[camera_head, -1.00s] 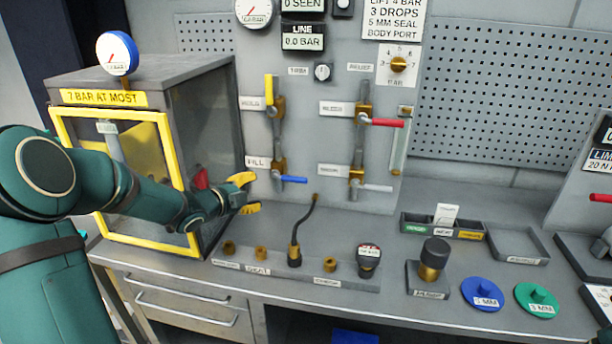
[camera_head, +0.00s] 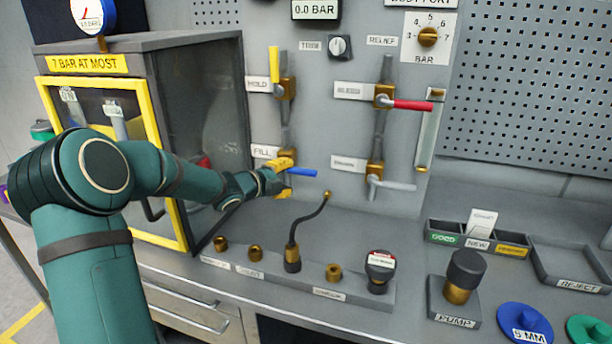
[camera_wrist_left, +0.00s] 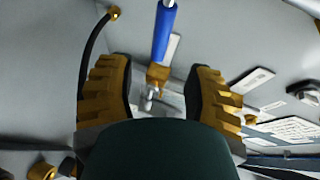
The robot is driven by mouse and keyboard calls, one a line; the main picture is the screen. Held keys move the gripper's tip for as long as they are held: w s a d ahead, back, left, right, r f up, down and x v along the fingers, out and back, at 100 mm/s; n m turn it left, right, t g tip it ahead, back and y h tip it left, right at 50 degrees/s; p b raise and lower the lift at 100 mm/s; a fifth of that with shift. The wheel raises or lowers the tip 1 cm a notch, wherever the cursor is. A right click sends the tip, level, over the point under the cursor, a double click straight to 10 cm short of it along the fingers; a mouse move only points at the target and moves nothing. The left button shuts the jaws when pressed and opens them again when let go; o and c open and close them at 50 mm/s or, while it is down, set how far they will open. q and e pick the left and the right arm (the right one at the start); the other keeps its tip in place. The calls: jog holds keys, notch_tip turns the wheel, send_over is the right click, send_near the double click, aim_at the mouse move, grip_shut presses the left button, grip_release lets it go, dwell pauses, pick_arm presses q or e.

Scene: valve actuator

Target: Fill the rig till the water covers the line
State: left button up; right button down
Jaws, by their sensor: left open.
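The FILL valve's blue handle (camera_head: 301,172) points right, roughly level, on the grey panel. My left gripper (camera_head: 284,178) is at this valve, its yellow fingers open. In the left wrist view the blue handle (camera_wrist_left: 163,35) and its brass body (camera_wrist_left: 158,74) show in the gap between the open fingers (camera_wrist_left: 160,92); I cannot tell if they touch. A narrow sight tube (camera_head: 428,135) hangs at the panel's right edge; its water level and line are too small to read. The readout (camera_head: 315,10) shows 0.0 BAR. My right gripper is out of view.
The HOLD valve's yellow handle (camera_head: 274,64) stands upright. A red handle (camera_head: 412,105) and a grey drain handle (camera_head: 396,185) point right. A bent black hose (camera_head: 310,222) rises below the FILL valve. The yellow-framed cabinet (camera_head: 186,215) stands left of the gripper.

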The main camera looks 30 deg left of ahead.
aim_at(304, 173)
pick_arm(q)
jog(key=x, duration=0.8)
jog(key=shift+w+b, duration=0.1)
jog(key=shift+b, duration=0.2)
grip_shut()
